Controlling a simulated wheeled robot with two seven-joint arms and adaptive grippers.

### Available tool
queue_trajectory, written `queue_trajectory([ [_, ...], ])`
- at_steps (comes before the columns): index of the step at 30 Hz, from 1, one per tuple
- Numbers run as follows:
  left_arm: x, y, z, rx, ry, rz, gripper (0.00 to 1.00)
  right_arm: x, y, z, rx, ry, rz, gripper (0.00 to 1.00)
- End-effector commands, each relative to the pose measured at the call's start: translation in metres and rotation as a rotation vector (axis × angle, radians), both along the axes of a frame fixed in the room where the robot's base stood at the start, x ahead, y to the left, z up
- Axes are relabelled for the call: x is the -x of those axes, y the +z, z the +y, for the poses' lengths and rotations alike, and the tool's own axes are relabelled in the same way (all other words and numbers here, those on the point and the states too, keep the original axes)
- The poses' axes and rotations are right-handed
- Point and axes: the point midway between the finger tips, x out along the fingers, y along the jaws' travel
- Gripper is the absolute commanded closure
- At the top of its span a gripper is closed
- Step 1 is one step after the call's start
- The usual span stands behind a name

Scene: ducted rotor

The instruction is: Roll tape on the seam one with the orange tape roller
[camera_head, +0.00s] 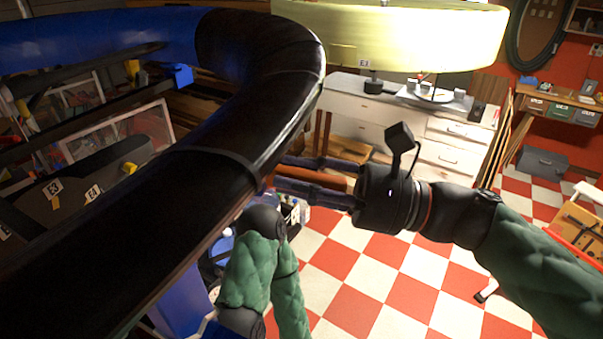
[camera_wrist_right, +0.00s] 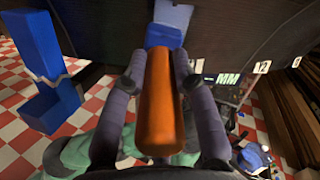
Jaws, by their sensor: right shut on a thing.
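The orange tape roller (camera_wrist_right: 160,105) lies between the fingers of my right gripper (camera_wrist_right: 160,75), which is shut on its handle. Its blue head (camera_wrist_right: 165,35) points at a dark curved surface (camera_wrist_right: 100,25) in the wrist view; I cannot tell whether they touch. In the head view my right gripper (camera_head: 272,172) reaches in from the right, its fingertips at the edge of the large black duct (camera_head: 130,215). A thin seam line (camera_head: 215,154) crosses the duct; I cannot tell whether it is seam one. My left gripper does not show.
The duct's blue part (camera_head: 100,35) runs along the upper left. A pale yellow ring (camera_head: 410,40) hangs above a white drawer cabinet (camera_head: 450,140). Dark parts with numbered tags (camera_head: 53,190) lie left. Checkered floor (camera_head: 370,285) is open at lower right.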

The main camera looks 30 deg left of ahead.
Motion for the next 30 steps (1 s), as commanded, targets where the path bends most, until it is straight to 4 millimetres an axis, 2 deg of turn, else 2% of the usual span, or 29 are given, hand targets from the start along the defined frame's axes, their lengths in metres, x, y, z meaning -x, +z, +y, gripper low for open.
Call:
queue_trajectory([
  [6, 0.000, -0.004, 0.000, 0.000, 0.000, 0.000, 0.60, 0.009, 0.000, -0.003, -0.001, 0.001, 0.000, 1.00],
  [16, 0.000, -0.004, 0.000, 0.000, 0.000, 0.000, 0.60, 0.009, 0.000, -0.005, -0.002, 0.000, 0.000, 1.00],
  [30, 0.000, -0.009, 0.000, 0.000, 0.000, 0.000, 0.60, -0.004, -0.005, -0.041, -0.001, -0.002, 0.001, 1.00],
])
